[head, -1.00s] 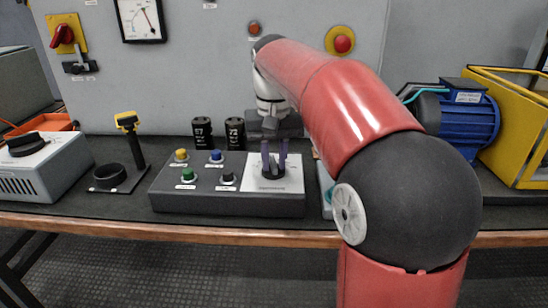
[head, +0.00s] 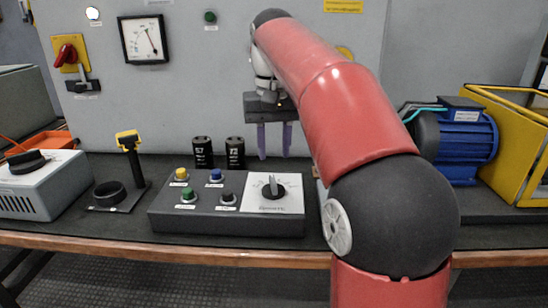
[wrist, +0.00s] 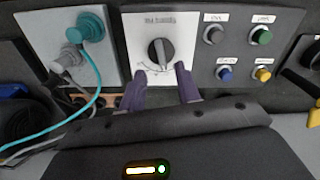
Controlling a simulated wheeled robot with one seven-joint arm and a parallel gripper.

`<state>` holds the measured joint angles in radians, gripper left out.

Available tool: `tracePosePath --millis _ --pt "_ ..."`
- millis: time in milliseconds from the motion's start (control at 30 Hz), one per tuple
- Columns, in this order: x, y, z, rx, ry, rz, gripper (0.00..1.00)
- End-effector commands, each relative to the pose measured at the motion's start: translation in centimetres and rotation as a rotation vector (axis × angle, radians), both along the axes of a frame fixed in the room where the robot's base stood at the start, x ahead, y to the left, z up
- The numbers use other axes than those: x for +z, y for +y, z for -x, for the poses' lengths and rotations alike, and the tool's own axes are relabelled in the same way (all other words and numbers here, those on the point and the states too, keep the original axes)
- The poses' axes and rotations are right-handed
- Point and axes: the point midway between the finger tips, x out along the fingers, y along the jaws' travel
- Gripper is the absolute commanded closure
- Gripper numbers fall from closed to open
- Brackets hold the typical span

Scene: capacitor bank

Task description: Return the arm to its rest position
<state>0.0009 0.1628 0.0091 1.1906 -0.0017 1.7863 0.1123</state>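My gripper (head: 275,154) hangs above and behind the control box (head: 225,220), its two purple fingers pointing down. The fingers are apart with nothing between them. The box's white panel carries a black rotary knob (head: 273,190) with a pale pointer line, and the fingers are clear of it. In the wrist view the spread fingers (wrist: 161,75) show with the rotary knob (wrist: 161,52) beyond them. My red arm reaches over the bench from the right and hides part of the wall panel.
Yellow, blue, green and black buttons (head: 188,195) sit on the box. Two black capacitors (head: 203,152) stand behind it. A yellow-headed tool (head: 130,142) stands upright at left. A blue motor (head: 465,140) and yellow frame (head: 520,165) are at right. A dial meter (head: 143,40) hangs on the wall panel.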

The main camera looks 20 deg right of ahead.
Motion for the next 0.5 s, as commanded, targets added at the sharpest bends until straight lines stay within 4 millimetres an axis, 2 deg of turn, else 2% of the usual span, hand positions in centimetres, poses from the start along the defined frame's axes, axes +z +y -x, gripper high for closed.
tracePosePath --millis 333,433,500 --pt "0.1 0.0 0.2 0.001 -0.003 0.0 0.67" --pt "-0.1 0.0 1.2 0.005 -0.026 0.001 0.67" --pt "-0.4 0.0 2.7 0.012 -0.058 0.001 0.67"
